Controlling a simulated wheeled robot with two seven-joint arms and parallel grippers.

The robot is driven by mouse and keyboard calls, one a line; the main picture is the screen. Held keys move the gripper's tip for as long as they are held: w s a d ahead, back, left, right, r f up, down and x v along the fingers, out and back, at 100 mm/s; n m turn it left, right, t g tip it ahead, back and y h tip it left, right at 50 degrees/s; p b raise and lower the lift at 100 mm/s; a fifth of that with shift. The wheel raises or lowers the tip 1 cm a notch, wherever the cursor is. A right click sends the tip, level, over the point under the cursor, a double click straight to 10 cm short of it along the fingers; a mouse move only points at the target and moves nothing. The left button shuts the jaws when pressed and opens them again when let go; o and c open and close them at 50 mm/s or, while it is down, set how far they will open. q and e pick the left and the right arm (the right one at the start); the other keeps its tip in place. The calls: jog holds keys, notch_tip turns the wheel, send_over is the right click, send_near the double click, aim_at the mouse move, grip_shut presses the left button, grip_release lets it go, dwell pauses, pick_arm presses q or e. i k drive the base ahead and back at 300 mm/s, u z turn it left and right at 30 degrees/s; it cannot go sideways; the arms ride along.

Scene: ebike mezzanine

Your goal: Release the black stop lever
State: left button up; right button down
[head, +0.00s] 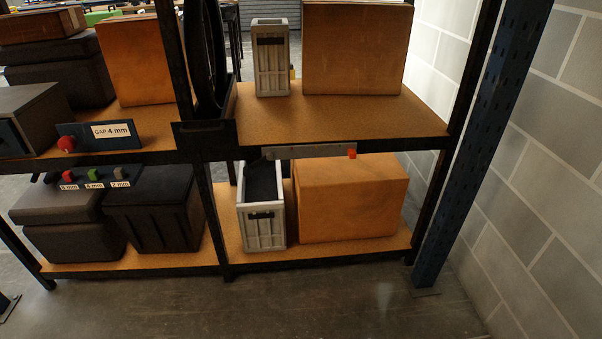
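A grey metal bar (312,150) runs along the front edge of the middle shelf on the right, with a red tab (351,153) near its right end. A small dark piece (268,156) sits at its left end; I cannot tell whether this is the black stop lever. A black wheel (205,55) stands upright by the middle post, in or behind a black holder (203,133) at the shelf edge. Neither of my grippers is in view.
A panel marked "GAP 4 mm" (112,130) has a red knob (66,143). Below it are labelled coloured blocks (93,175). Orange-brown boxes (350,198) and grey crates (262,222) fill the shelves. A blue post (480,150) and block wall (550,170) bound the right. The front floor is clear.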

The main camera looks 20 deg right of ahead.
aim_at(247, 169)
jog(key=i, duration=1.15)
jog(key=u, duration=0.6)
